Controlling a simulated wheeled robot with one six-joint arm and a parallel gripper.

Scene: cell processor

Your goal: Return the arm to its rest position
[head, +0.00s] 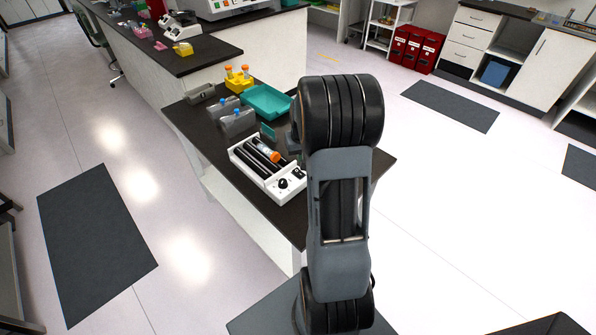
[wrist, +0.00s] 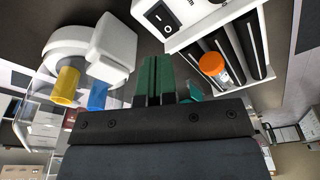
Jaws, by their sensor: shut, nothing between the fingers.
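My arm stands upright in the middle of the head view, folded over the near bench. My gripper (wrist: 156,80) shows its green fingers close together and empty in the wrist view. In the head view, the green fingertips (head: 267,131) show just left of the arm, above the bench and behind the white tube roller (head: 245,163). Part of the gripper is hidden by my arm. A tube with an orange cap (head: 268,153) lies on the roller's black bars, and its cap also shows in the wrist view (wrist: 212,64), apart from the fingers.
A teal tray (head: 266,101), grey holders (head: 237,123) and a yellow rack (head: 238,82) stand farther back on the bench (head: 205,145). A white device (wrist: 108,50) is close to the fingers' left in the wrist view. The floor right of the bench is clear.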

